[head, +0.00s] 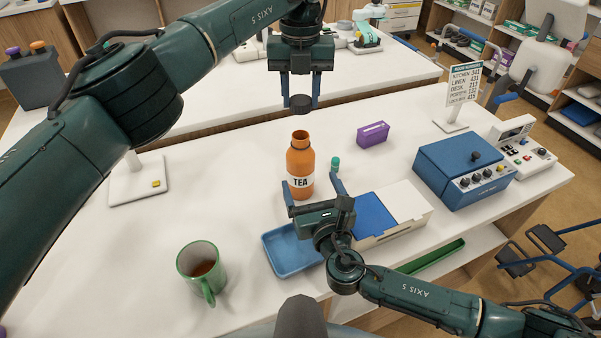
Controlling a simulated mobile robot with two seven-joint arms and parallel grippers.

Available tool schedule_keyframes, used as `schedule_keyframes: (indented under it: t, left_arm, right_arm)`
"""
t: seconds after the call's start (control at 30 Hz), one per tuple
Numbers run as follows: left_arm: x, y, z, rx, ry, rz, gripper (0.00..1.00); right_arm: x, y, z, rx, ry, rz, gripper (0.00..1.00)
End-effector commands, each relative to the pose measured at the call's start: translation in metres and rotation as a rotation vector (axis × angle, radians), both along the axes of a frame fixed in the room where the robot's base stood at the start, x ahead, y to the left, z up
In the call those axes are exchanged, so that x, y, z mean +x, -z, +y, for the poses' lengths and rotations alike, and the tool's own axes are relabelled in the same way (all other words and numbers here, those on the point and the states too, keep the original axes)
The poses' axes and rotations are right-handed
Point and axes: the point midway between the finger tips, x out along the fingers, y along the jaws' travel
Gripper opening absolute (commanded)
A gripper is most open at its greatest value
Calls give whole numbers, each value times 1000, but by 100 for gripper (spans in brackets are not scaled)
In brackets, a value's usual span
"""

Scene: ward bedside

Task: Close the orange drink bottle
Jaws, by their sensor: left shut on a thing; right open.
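The orange bottle (301,161) with a "TEA" label stands upright and uncapped on the white table. My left gripper (300,98) is above and behind it in the picture, shut on a dark round cap (300,103), which is apart from the bottle's mouth. My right gripper (311,193) is open, low in front of the bottle, with its fingers pointing towards it. One finger shows at each side of the bottle's lower part; I cannot tell whether they touch it.
A small green-capped vial (335,164) stands close right of the bottle. A purple box (373,134), a blue tray (290,250), a green mug (201,270) with brown drink and a blue control box (463,165) are around. The table left of the bottle is mostly clear.

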Motion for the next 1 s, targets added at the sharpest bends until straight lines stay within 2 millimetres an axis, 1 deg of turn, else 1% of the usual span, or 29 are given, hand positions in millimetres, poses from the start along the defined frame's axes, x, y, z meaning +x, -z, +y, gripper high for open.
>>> schedule_keyframes:
  t: [0.03,0.3,0.4,0.5,0.7,1.0]
  left_arm:
    - [0,0,0,0,0,0,17]
    - [0,0,0,0,0,0,17]
    - [0,0,0,0,0,0,17]
    - [0,0,0,0,0,0,17]
    - [0,0,0,0,0,0,17]
    - [0,0,0,0,0,0,17]
  right_arm:
    - [9,-1,2,-1,2,-3,83]
    - [60,-2,16,-1,2,-3,83]
    - [76,-2,20,0,2,-2,83]
    - [87,-1,23,0,1,-2,83]
    - [99,-1,26,0,1,-1,83]
    - [100,-1,26,0,1,0,83]
